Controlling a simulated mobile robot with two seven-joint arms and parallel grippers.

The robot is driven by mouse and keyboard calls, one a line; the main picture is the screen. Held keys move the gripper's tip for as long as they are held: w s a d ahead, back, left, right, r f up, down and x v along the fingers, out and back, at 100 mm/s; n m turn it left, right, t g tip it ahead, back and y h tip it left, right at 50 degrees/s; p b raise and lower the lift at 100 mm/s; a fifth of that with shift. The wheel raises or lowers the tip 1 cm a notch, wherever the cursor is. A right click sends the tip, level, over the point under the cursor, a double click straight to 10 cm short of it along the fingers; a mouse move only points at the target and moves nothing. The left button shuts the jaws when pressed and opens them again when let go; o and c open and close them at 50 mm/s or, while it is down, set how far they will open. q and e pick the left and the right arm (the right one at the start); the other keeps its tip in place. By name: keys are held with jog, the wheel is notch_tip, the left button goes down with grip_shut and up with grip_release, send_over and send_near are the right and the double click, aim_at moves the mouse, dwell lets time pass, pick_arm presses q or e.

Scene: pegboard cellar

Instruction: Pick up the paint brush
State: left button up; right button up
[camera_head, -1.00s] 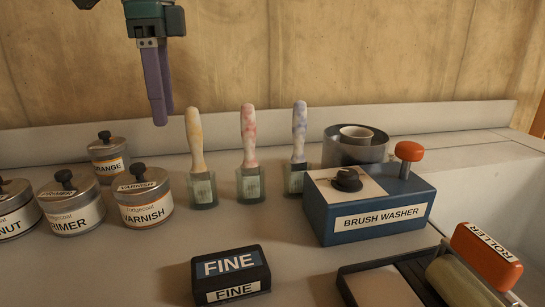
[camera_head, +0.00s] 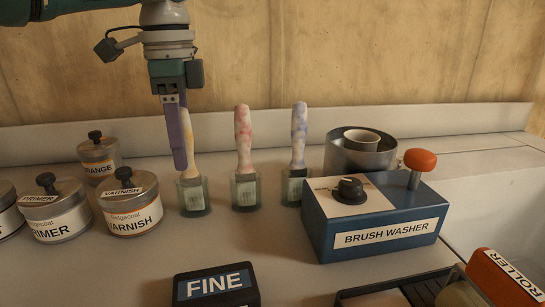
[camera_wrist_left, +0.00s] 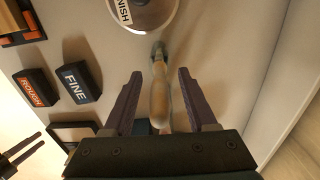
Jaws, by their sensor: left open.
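Three paint brushes stand upright in small clear glass holders on the bench. The yellow-handled one (camera_head: 194,158) is at the left, the red-and-white one (camera_head: 243,140) in the middle, the blue-and-white one (camera_head: 299,137) at the right. My left gripper (camera_head: 181,165) is pointing down over the yellow-handled brush, its finger hiding part of the handle. In the left wrist view, the open fingers (camera_wrist_left: 159,75) are on either side of that brush's pale handle (camera_wrist_left: 160,98), with gaps showing. Purple prongs at lower left there (camera_wrist_left: 24,150) look like my right gripper; their opening is unclear.
Paint tins, including Varnish (camera_head: 131,209) and Primer (camera_head: 57,214), stand to the left. The blue brush washer (camera_head: 385,238) and a metal pot (camera_head: 350,157) stand to the right. A FINE block (camera_head: 215,287) lies in front, beside a roller tray. The back wall is close behind.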

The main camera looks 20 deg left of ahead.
aim_at(191, 179)
pick_arm(q)
notch_tip(191, 179, down, 3)
jog(key=shift+d+r, duration=0.1)
jog(key=shift+r, duration=0.1)
grip_shut()
dwell(0.3)
dwell(1.0)
